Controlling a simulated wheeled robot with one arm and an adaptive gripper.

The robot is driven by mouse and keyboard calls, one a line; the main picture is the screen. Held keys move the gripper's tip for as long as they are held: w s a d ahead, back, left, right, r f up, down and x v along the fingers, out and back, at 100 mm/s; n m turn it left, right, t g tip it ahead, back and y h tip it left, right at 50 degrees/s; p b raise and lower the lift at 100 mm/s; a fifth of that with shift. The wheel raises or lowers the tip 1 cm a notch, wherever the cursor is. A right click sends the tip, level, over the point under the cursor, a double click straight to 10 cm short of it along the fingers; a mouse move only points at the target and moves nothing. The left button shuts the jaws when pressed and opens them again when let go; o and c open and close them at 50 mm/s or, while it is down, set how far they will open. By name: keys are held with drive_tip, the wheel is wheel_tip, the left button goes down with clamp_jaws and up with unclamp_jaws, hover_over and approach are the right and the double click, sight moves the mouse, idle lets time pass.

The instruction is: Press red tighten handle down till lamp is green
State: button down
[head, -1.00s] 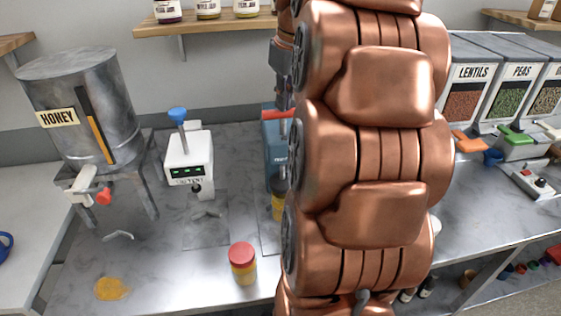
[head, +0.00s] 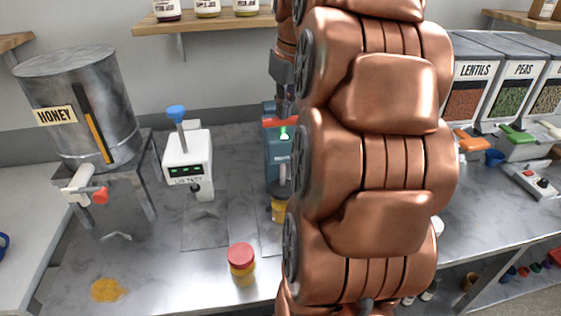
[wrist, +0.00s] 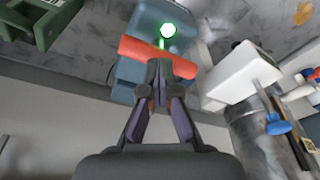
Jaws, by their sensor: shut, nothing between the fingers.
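The red tighten handle (wrist: 158,57) lies across the top of the blue machine (wrist: 146,31) in the wrist view. My gripper (wrist: 160,68) is shut with nothing between its fingers, its tips at the handle's edge. In the head view my gripper (head: 285,105) is above the blue machine (head: 277,158), where a bit of the red handle (head: 272,122) shows. The lamp (wrist: 167,30) glows green, and its green light also shows in the head view (head: 284,134). A yellow jar (head: 280,210) stands under the machine. My arm hides the machine's right side.
A white machine with a blue lever (head: 187,158) and a honey tank (head: 82,115) stand at left. A red-lidded jar (head: 241,264) is near the front edge. Lentil and pea bins (head: 474,90) stand at right. A honey puddle (head: 108,290) lies front left.

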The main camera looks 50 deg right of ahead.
drive_tip(key=w+p+v, duration=0.2)
drive_tip(key=p+v, duration=0.3)
drive_tip(key=v, duration=0.6)
drive_tip(key=shift+r, duration=0.6)
drive_tip(key=shift+w+d, duration=0.1)
drive_tip(key=shift+w, duration=0.05)
idle(0.4)
